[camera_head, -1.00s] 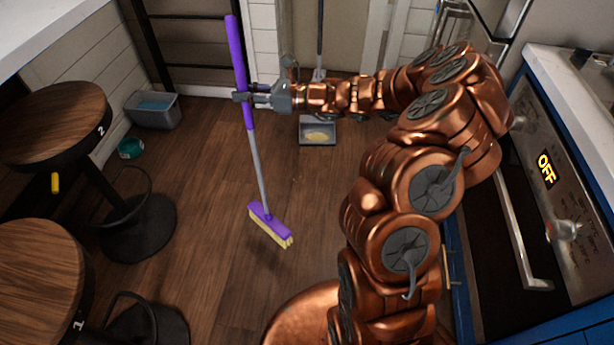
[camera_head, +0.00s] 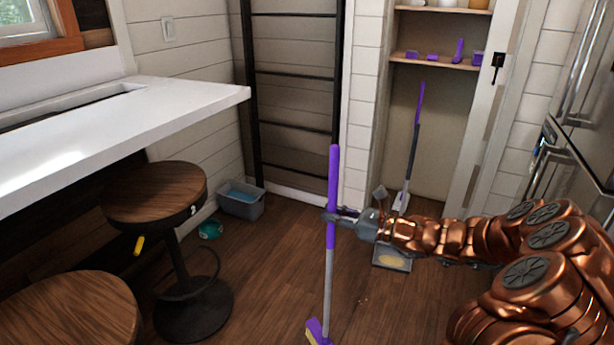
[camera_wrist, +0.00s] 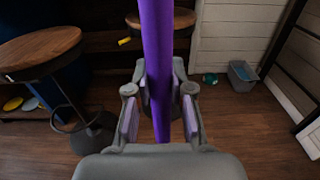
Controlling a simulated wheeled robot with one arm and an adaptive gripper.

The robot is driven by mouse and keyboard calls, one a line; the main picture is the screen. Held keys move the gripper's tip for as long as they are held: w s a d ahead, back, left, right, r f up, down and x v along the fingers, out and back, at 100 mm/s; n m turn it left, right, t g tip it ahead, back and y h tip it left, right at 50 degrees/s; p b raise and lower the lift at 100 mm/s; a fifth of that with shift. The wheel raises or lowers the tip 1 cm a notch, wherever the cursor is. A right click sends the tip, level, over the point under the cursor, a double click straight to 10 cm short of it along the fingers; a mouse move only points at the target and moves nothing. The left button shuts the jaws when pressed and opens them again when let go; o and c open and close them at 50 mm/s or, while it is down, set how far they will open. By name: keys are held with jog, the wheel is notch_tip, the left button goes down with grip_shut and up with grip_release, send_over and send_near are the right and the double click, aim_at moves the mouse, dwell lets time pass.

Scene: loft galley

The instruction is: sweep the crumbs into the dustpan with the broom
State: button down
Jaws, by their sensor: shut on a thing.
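The broom (camera_head: 331,240) stands nearly upright, with a purple upper handle, a grey lower shaft and a purple head with pale yellow bristles, partly cut off at the bottom of the head view. My gripper (camera_head: 337,215) is shut on its purple handle. In the wrist view the handle (camera_wrist: 157,40) runs between the fingers. The grey dustpan (camera_head: 391,262) lies on the floor right of the broom, partly hidden by my arm. A yellowish patch (camera_head: 391,259) shows in it; I cannot tell whether it is crumbs. Small specks (camera_head: 363,299) lie on the floor between broom and dustpan.
Two round wooden stools (camera_head: 155,193) (camera_head: 66,318) stand at left beside a white counter (camera_head: 150,105). A grey bin (camera_head: 240,200) and a teal object (camera_head: 209,229) are by the wall. An open closet holds a mop (camera_head: 412,150). Floor around the broom is open.

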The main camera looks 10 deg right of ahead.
aim_at(335, 180)
jog(key=shift+r+p, duration=2.65)
jog(key=shift+p, duration=1.75)
notch_tip(335, 180, up, 5)
jog(key=p, duration=0.9)
jog(key=shift+f, duration=0.1)
jog(key=shift+d, duration=0.1)
